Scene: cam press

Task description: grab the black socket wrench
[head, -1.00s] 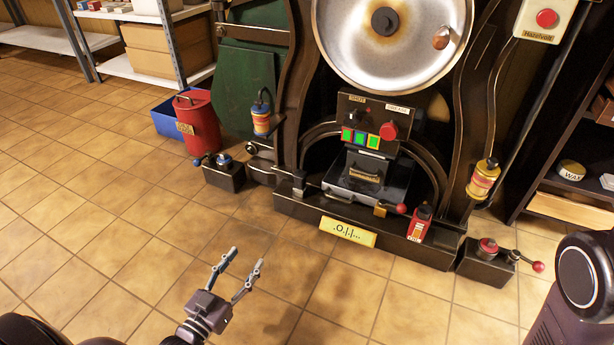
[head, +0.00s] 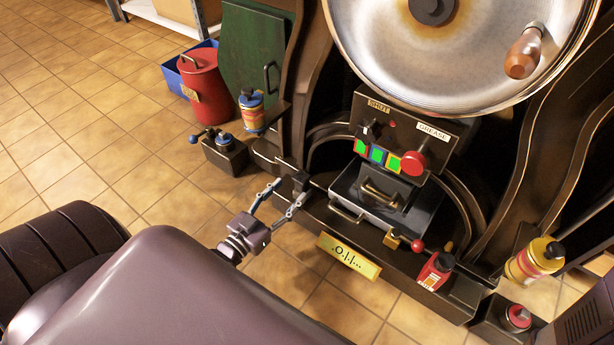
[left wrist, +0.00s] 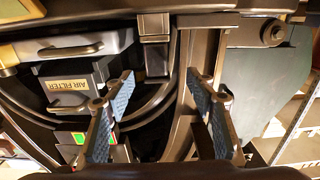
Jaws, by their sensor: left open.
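A small dark block (head: 300,181) stands at the left front corner of the machine's base. It may be the black socket wrench, but its shape is too unclear to be sure. In the left wrist view a dark squarish piece (left wrist: 155,45) shows just beyond the fingertips, near the middle. My left gripper (head: 290,190) is open, with its fingertips close to the dark block; I cannot tell whether they touch it. In the left wrist view nothing is between the fingers of the left gripper (left wrist: 160,80). My right gripper is not in view.
The machine's big metal wheel (head: 470,60) with a wooden knob rises above. A red canister (head: 207,85) stands left.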

